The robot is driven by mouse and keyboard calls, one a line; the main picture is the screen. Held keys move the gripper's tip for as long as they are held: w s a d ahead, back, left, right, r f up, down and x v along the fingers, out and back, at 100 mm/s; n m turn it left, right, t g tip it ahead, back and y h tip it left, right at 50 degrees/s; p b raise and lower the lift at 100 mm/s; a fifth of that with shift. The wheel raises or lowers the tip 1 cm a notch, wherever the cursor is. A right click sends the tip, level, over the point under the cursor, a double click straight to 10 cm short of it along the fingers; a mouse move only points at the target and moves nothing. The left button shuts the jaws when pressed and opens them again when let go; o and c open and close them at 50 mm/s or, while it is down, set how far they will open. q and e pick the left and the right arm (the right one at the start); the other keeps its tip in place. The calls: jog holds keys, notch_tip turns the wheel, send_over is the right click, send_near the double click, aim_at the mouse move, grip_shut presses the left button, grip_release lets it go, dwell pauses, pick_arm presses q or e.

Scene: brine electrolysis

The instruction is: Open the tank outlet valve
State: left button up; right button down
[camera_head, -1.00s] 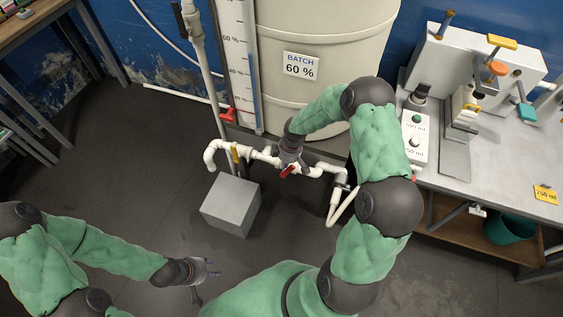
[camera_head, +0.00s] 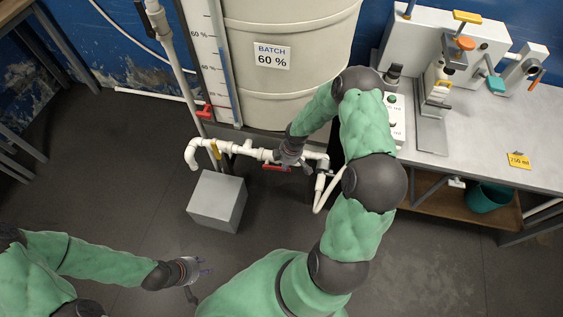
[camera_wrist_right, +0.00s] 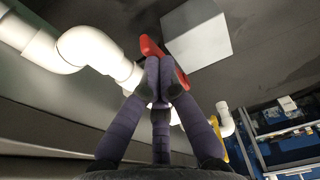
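A white pipe run (camera_head: 240,149) passes in front of the tank (camera_head: 290,95), which is labelled BATCH 60 %. A valve with a red handle (camera_head: 277,167) sits on this pipe, and the handle lies roughly along the pipe. My right gripper (camera_head: 287,159) is at this valve. In the right wrist view its fingertips (camera_wrist_right: 161,75) are together, right at the red handle (camera_wrist_right: 151,46); the handle shows on both sides of the tips, and I see no clear grasp around it. My left gripper (camera_head: 207,269) is open and empty, low over the floor, away from the pipe.
A yellow-handled valve (camera_head: 215,149) and a second red valve (camera_head: 205,109) are to the left. A grey block (camera_head: 217,201) stands on the floor below the pipe. A bench (camera_head: 465,140) with apparatus is at right. The floor at left is clear.

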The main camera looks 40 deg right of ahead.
pick_arm(q)
jog(key=shift+f, duration=0.35)
pick_arm(e)
jog(key=shift+s+d+f, duration=0.15)
jog(key=shift+s+f, duration=0.05)
jog(key=shift+f, duration=0.25)
jog(key=shift+s+d+f, duration=0.15)
jog(key=shift+f, duration=0.25)
jog(key=shift+s+f, duration=0.1)
jog(key=shift+f, duration=0.05)
pick_arm(q)
jog(key=shift+f+b, duration=0.1)
jog(key=shift+b, duration=0.25)
pick_arm(e)
jog(key=shift+a, duration=0.1)
